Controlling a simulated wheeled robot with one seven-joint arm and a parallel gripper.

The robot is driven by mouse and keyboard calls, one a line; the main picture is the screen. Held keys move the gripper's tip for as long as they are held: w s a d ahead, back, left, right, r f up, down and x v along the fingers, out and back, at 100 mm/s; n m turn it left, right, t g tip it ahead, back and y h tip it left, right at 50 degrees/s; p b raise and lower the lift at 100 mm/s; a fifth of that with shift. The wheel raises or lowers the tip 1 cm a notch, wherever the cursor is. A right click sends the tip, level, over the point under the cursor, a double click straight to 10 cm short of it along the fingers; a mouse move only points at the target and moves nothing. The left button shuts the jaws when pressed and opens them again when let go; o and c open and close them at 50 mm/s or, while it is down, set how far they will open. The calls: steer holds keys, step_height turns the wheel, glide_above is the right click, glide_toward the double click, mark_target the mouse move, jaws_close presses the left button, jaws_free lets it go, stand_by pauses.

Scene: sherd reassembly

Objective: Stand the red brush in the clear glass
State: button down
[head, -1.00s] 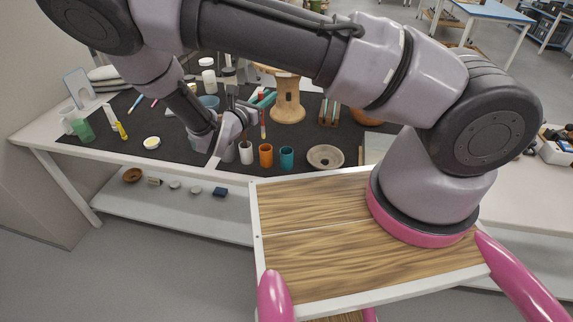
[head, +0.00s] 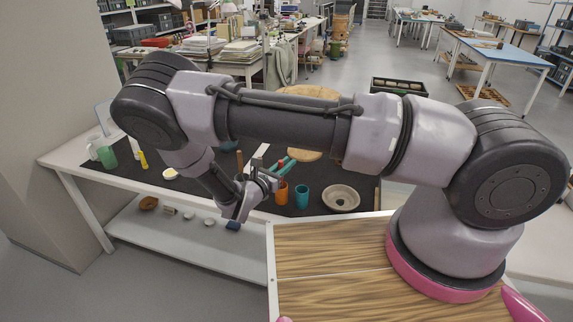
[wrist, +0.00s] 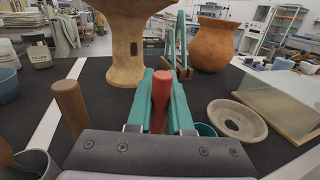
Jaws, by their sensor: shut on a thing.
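The red brush (wrist: 160,98) is between the teal fingers of my gripper (wrist: 161,95) in the wrist view, with its red end showing and its lower part hidden by the gripper body. My gripper is shut on it. In the head view my gripper (head: 283,165) is above the dark mat, just behind the orange and teal cups; the brush is not clear there. At the table's left end, a pale, see-through vessel (head: 92,152) stands beside a green one; it may be the clear glass, but it is too small to be sure.
An orange cup (head: 281,194), a teal cup (head: 302,197) and a stone-coloured ring dish (head: 340,198) stand near the front edge. A tall tan stand (wrist: 127,45) and a terracotta pot (wrist: 214,44) are beyond my gripper. A brown handle (wrist: 71,104) rises at left.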

steer(key=shift+f, duration=0.1)
steer(key=c, duration=0.8)
jaws_free()
steer(key=shift+s+a, duration=0.2)
steer(key=shift+a, duration=0.05)
steer(key=v, duration=1.1)
steer(key=shift+s+a, duration=0.1)
steer(key=shift+s, duration=0.05)
steer(key=shift+r, duration=0.2)
